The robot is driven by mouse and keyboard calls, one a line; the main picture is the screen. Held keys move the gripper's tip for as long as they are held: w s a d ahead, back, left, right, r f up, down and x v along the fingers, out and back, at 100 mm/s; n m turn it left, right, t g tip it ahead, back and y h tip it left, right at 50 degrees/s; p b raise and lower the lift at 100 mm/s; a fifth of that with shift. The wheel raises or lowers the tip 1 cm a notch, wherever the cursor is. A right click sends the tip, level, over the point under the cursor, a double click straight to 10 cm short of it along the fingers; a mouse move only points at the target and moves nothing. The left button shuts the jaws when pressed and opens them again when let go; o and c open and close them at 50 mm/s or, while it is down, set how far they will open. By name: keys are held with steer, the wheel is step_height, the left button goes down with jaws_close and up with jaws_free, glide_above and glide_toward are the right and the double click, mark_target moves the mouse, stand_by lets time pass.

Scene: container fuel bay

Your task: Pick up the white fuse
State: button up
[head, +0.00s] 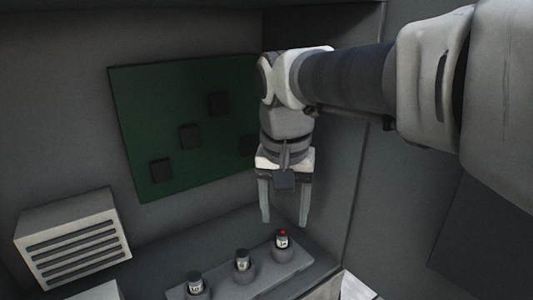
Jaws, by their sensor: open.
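Three short cylinders that look like fuses stand upright in a row of round sockets on a grey holder (268,273). The middle fuse (242,261) and the left fuse (195,283) have dark tops with pale bands. I cannot tell from this view which one is the white fuse. My gripper (285,222) is open and empty, pointing down. It shows just above the right fuse in the picture, and its two fingers appear apart from it.
A green board (170,120) with several dark blocks is on the back wall. A grey slatted vent box (72,245) is at the left. A grey wall (355,170) stands close to the right of my gripper. The ledge left of the holder looks clear.

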mark_target(282, 233)
steer(key=f, duration=0.3)
steer(key=w+f, duration=0.1)
steer(key=f, duration=0.1)
steer(key=shift+f, duration=0.1)
steer(key=shift+c, duration=0.3)
jaws_close()
